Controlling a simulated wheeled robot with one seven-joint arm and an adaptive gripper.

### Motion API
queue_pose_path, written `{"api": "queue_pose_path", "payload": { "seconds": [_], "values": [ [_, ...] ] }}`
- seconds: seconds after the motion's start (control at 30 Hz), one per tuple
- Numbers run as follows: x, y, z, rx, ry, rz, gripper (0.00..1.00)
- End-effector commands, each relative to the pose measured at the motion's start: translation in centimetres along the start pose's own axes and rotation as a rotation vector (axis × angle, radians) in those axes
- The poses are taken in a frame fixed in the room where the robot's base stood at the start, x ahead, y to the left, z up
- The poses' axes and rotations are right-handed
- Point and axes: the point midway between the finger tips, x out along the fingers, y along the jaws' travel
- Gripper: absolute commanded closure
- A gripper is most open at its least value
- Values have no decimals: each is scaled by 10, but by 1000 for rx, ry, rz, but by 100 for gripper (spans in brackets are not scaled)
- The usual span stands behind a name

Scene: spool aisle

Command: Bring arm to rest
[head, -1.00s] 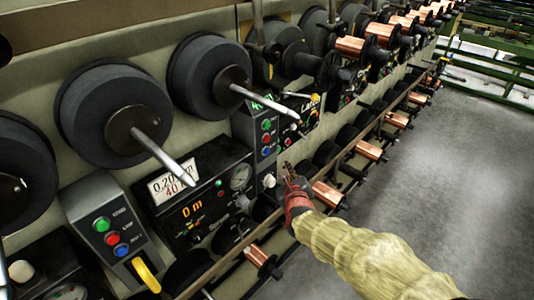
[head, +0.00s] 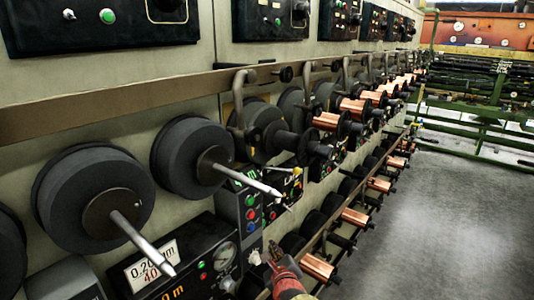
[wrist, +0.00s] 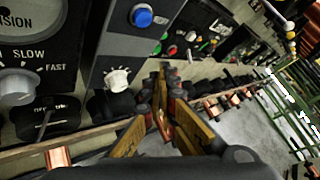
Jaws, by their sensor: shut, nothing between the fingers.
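My gripper (head: 272,253) shows at the bottom middle of the head view, red at its base, with the sleeved arm mostly out of the picture below. It is in front of the machine wall, close to a pale knob (head: 255,257). In the wrist view my gripper (wrist: 163,72) has its fingertips together and holds nothing. A white knob (wrist: 118,79) and a blue button (wrist: 142,16) on a grey panel are left of the fingers there. I cannot tell whether the fingers touch the panel.
Large black spools (head: 95,195) on metal spindles (head: 240,178) stick out from the wall at left. Copper spools (head: 318,268) line a lower rail running into the distance. Open grey floor (head: 440,220) lies to the right, with green racks (head: 480,115) beyond.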

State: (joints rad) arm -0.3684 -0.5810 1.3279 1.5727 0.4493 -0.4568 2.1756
Motion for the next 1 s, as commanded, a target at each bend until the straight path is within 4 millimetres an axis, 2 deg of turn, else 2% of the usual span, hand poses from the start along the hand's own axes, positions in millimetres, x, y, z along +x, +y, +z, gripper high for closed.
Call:
{"api": "queue_pose_path", "payload": {
  "seconds": [0.07, 0.17, 0.3, 0.47, 0.67, 0.8, 1.0],
  "values": [
    [-1, 14, -10, -149, 29, 55, 100],
    [-9, 47, -39, -398, 78, 179, 100],
    [-37, 77, -59, -759, 86, 368, 100],
    [-85, 86, -69, -1160, 28, 578, 100],
    [-167, 61, -72, -1635, -115, 819, 100],
    [-240, 26, -75, -1937, -247, 976, 100],
    [-338, -30, -76, -2212, -362, 1116, 100]
  ]
}}
